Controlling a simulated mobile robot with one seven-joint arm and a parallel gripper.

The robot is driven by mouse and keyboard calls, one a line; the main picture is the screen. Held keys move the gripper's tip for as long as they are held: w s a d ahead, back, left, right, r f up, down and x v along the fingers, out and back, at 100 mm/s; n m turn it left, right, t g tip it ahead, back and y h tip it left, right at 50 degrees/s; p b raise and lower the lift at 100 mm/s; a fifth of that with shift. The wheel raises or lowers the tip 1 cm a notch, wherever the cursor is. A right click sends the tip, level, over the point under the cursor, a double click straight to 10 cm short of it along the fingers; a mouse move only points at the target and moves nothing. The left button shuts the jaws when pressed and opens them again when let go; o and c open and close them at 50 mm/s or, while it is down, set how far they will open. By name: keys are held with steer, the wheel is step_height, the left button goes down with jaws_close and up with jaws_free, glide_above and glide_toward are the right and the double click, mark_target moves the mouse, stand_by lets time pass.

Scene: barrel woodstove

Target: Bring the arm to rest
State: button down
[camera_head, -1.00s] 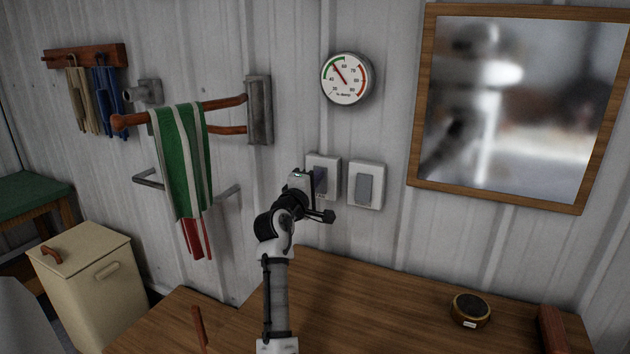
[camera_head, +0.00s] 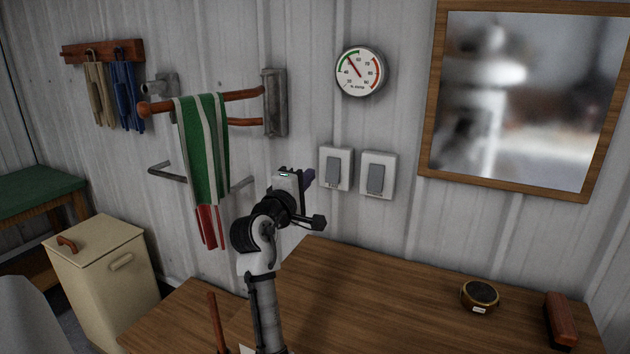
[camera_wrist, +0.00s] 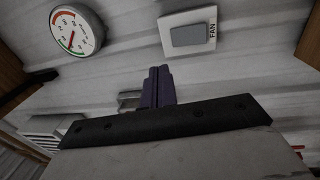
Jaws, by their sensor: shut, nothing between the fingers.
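My gripper (camera_head: 308,178) is held up in front of the corrugated wall, left of two wall switches. Its fingers are shut with nothing between them. In the wrist view the closed dark purple fingers (camera_wrist: 157,87) point toward the wall, apart from the switch labelled FAN (camera_wrist: 188,36). In the head view my arm rises from the bottom edge, bent at the wrist, above the wooden counter (camera_head: 370,290).
The left switch (camera_head: 336,168) and right switch (camera_head: 378,175) sit below a round gauge (camera_head: 360,71). A towel rack with a green striped towel (camera_head: 203,150) is to the left. A framed mirror (camera_head: 520,95) hangs right. A round tin (camera_head: 480,295) stands on the counter.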

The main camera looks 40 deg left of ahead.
steer(key=shift+s+d, duration=0.15)
steer(key=shift+s, duration=0.15)
stand_by(0.4)
